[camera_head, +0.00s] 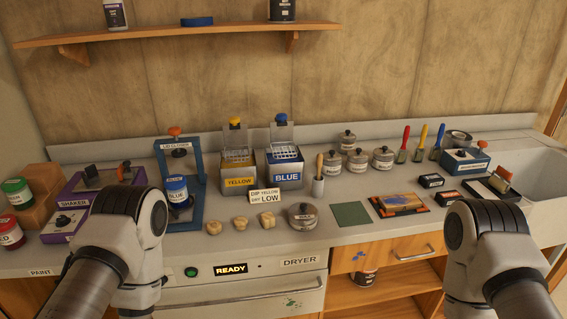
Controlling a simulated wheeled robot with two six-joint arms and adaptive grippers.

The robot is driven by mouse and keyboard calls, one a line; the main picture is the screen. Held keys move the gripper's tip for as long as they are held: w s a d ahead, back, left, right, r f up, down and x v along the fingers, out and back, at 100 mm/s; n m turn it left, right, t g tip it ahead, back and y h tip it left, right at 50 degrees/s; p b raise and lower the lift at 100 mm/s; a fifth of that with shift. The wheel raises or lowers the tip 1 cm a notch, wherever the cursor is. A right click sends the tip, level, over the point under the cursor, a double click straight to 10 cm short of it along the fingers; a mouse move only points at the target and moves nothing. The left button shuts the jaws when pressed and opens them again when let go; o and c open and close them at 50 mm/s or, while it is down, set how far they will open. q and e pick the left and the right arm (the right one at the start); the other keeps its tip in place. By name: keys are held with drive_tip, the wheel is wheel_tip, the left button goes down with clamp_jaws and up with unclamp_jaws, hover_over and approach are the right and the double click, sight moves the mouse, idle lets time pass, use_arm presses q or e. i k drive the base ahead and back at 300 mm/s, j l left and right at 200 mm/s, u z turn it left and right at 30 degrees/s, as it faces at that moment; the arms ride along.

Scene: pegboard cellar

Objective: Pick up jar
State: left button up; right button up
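Several jars stand on the counter, and I cannot tell which one the task means. A blue-labelled jar (177,191) stands upright in the blue lid press frame (198,167). A green-lidded jar (17,192) and a red-lidded jar (10,233) are at the far left. Grey lidded jars (357,160) stand in a group at the back, and one more (303,216) sits near the front edge. My arms come in at the bottom left and bottom right. Neither gripper's fingers can be seen, and no jar is visibly held.
Yellow (239,181) and blue (286,178) dip tanks stand at the back middle. Wooden knobs (240,222), a green square (350,213) and small boxes lie near the front. A purple shaker (93,194) is left, a sink (520,178) right. A shelf (170,34) hangs above.

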sight(178, 198)
drive_tip(key=u, duration=0.85)
